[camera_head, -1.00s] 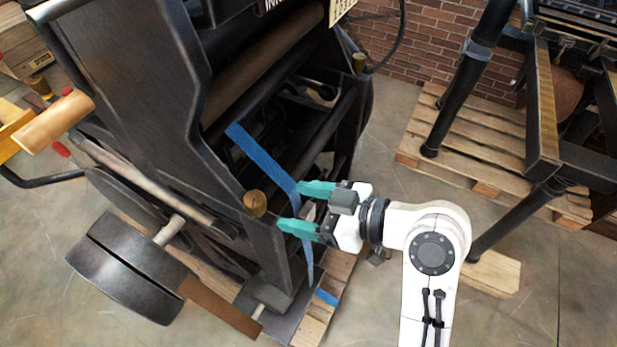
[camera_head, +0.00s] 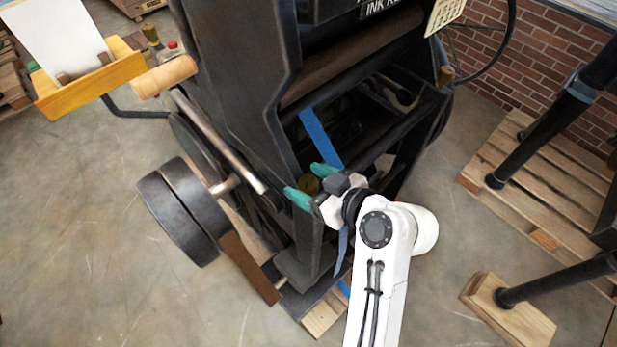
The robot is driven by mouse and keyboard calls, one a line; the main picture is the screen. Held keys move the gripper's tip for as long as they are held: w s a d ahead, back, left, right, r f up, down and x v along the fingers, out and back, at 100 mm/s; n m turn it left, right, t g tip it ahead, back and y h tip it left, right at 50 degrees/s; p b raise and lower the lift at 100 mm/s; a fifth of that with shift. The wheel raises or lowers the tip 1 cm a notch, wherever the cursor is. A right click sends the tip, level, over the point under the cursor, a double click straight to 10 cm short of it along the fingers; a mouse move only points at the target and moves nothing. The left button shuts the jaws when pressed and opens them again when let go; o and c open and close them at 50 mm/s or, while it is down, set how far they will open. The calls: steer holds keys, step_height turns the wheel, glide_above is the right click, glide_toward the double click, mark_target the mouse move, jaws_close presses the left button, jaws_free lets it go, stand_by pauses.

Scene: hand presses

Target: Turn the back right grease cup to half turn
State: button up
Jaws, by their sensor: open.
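A brass grease cup (camera_head: 309,185) sits on the near corner of the dark press frame (camera_head: 250,80). My gripper (camera_head: 301,178) is open, with its teal fingers on either side of this cup. I cannot tell whether the fingers touch it, and the gripper partly hides it. Another brass cup (camera_head: 446,75) is on the far right of the frame, and one more (camera_head: 150,33) shows at the left, behind the wooden handle. The pictures do not make clear which cup is the back right one, and no turn mark is readable.
A wooden handle (camera_head: 165,76) on a lever and a round dark pulley (camera_head: 180,210) stick out at left. A yellow tray (camera_head: 90,85) holds white paper. Blue tape (camera_head: 320,138) hangs inside the frame. A pallet (camera_head: 540,170) stands at right, with open floor between.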

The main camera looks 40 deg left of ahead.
steer(key=shift+a+f, duration=0.1)
steer(key=shift+a, duration=0.15)
steer(key=c, duration=1)
steer(key=shift+o, duration=0.2)
steer(key=shift+m+t, duration=0.8)
steer(key=shift+t, duration=0.1)
steer(key=o, duration=1)
steer(key=shift+c, duration=0.2)
steer(key=shift+d, duration=0.15)
steer(key=b+v, duration=0.1)
steer(key=v, duration=0.9)
steer(key=shift+d+b, duration=0.25)
steer(key=shift+b, duration=0.1)
